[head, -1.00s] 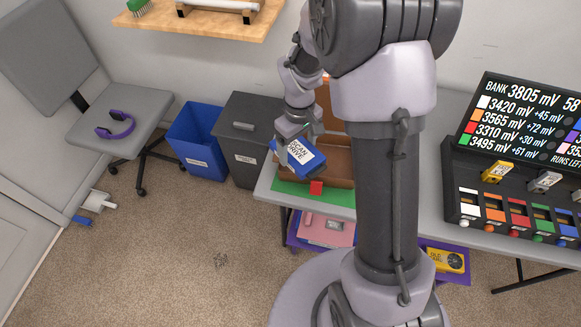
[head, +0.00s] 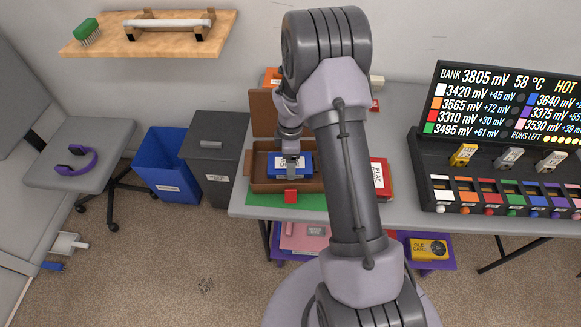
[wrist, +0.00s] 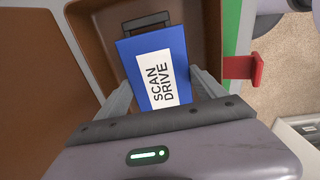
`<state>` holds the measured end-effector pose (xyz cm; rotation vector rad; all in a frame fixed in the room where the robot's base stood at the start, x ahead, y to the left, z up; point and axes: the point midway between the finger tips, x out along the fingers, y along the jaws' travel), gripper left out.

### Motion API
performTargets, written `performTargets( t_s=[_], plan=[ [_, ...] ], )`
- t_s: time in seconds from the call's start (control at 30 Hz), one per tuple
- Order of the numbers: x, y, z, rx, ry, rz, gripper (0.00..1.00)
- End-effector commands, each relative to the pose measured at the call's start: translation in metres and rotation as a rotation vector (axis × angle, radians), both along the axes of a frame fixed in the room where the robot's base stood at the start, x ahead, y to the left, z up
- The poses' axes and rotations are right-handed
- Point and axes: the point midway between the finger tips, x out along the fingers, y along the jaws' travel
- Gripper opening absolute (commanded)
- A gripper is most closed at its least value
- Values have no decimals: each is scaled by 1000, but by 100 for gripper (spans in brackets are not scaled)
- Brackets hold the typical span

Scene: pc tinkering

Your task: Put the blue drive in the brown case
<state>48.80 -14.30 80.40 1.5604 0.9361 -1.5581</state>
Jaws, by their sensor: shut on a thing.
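The blue drive (head: 280,170) has a white label reading SCAN DRIVE, which is clear in the wrist view (wrist: 142,52). My gripper (head: 290,160) is shut on the blue drive; in the wrist view its two fingers (wrist: 164,88) lie along the drive's sides. The brown case (head: 268,186) stands open on the table, with its lid (head: 263,112) raised at the back. The drive is over the case's interior, within its walls as seen from above. I cannot tell whether it touches the case floor. The case interior also shows in the wrist view (wrist: 198,30).
The case stands on a green mat (head: 313,202). A red box labelled PLAY (head: 379,178) is close on the right. A black rack (head: 432,175) with a display stands further right. Bins (head: 212,165) stand left of the table.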

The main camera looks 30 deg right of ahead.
Motion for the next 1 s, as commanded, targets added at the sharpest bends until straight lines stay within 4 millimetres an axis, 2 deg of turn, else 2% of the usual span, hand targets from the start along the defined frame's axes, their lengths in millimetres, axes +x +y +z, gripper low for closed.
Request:
performTargets(
  t_s=[0.03,0.07,0.4,0.43,0.53,0.77,0.87,1.0],
  plan=[
    [0,0,-16,1,2,0,15],
    [0,0,-19,1,2,0,15],
    [0,0,-21,0,0,-1,15],
    [0,0,-21,0,1,-1,82],
    [0,0,-20,0,1,-1,100],
    [0,0,-18,0,1,-2,100],
    [0,0,-2,0,0,-2,100],
    [0,0,41,0,-2,-2,100]
  ],
)
